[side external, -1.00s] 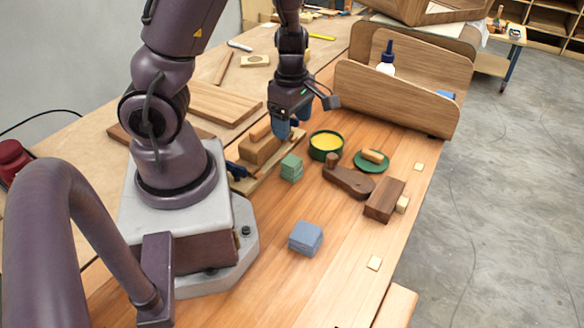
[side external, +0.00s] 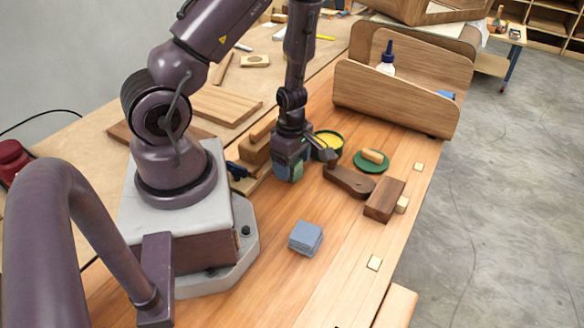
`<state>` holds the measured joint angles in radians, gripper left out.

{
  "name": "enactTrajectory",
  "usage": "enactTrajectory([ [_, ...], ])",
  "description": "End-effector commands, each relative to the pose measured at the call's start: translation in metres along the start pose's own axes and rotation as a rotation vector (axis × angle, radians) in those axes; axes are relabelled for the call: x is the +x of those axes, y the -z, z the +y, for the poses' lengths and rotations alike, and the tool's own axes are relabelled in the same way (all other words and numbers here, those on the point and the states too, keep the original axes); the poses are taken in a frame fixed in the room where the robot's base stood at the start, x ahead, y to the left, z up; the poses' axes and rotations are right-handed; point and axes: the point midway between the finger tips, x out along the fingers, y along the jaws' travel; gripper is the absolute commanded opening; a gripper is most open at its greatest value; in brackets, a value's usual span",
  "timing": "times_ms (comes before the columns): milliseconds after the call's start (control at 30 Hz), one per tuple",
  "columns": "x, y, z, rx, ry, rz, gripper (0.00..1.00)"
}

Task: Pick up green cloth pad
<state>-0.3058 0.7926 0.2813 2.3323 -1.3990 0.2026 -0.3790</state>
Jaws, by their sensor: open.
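The green cloth pad (side external: 295,173) sits on the wooden bench, mostly hidden behind my gripper in the side external view. My gripper (side external: 288,176) is down at the pad, pointing downward, with its blue fingers at the pad's sides. The jaws are open. I cannot tell whether the fingers touch the pad.
A yellow-filled green tin (side external: 328,140), a green dish (side external: 371,161) with a wooden piece, and dark wooden blocks (side external: 384,199) are to the right. A wooden rack (side external: 390,100) stands behind.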

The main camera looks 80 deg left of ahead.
Motion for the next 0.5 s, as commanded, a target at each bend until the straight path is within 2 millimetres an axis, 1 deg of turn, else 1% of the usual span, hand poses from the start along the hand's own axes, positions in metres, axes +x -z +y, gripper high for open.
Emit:
enactTrajectory([
  [133,0.0077,0.0004,-0.0005,-0.001,0.002,0.001,0.72],
  [400,0.0087,0.0002,-0.0004,0.001,0.001,0.001,0.72],
  [433,0.0087,0.0002,-0.0004,0.001,0.001,0.001,0.68],
  [467,0.0086,0.0002,-0.0004,0.001,0.001,0.001,0.61],
  [500,0.0086,0.0002,-0.0004,0.001,0.001,0.001,0.52],
])
